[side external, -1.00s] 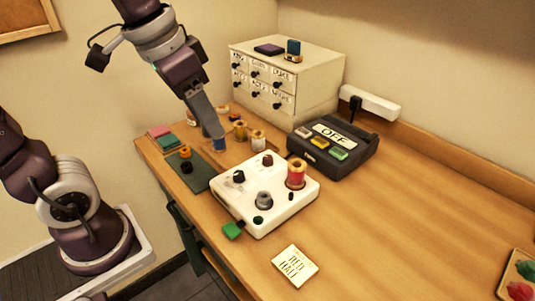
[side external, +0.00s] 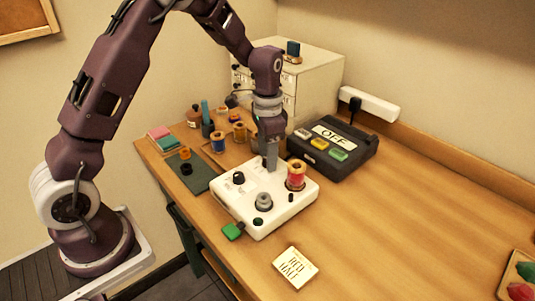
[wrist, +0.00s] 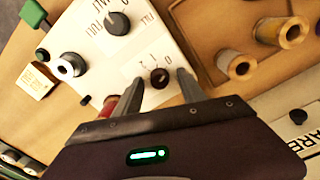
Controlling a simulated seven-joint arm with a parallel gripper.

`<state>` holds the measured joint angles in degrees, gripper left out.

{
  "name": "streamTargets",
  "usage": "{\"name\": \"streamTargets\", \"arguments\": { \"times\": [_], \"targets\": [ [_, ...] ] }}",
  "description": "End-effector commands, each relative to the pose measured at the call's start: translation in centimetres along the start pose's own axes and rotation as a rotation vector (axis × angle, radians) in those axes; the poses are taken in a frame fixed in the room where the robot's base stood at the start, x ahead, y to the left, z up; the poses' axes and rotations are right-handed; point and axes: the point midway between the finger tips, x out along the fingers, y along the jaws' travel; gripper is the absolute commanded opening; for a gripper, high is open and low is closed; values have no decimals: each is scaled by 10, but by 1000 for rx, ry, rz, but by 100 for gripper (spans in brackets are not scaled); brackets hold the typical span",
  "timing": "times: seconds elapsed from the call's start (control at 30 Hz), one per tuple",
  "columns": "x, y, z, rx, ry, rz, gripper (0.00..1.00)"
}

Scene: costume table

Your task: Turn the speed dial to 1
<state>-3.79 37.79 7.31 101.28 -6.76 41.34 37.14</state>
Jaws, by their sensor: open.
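The white control box (side external: 240,207) sits on the table. In the wrist view, a small dark brown dial (wrist: 160,78) on its white top (wrist: 155,50) has small marks around it, with a 0 legible; its exact setting is unclear. A larger black knob (wrist: 117,23) with its own marks is on the same top, and it also shows in the side view (side external: 239,178). My gripper (wrist: 160,82) is open, with one finger on each side of the brown dial; I cannot tell whether they touch it. In the side view my gripper (side external: 270,165) points down and hides that dial.
A red spool (side external: 296,176) and a grey spool (side external: 264,201) stand on the box. A dark device marked OFF (side external: 333,145) is behind it, and a drawer cabinet (side external: 315,85) further back. A RED HALL card (side external: 295,267) lies in front. The table's right side is mostly clear.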

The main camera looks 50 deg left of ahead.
Motion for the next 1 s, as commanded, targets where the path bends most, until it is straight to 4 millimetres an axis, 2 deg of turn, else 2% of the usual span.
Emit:
{"name": "streamTargets", "arguments": {
  "times": [0.17,0.27,0.4,0.43,0.77,1.0],
  "targets": [
    [0,0,0,0,0,0,48],
    [0,0,0,0,0,0,32],
    [0,0,0,0,0,0,4],
    [0,0,0,0,0,0,0],
    [0,0,0,-34,1,0,0],
    [-1,0,0,-177,0,-1,0]
  ]
}}
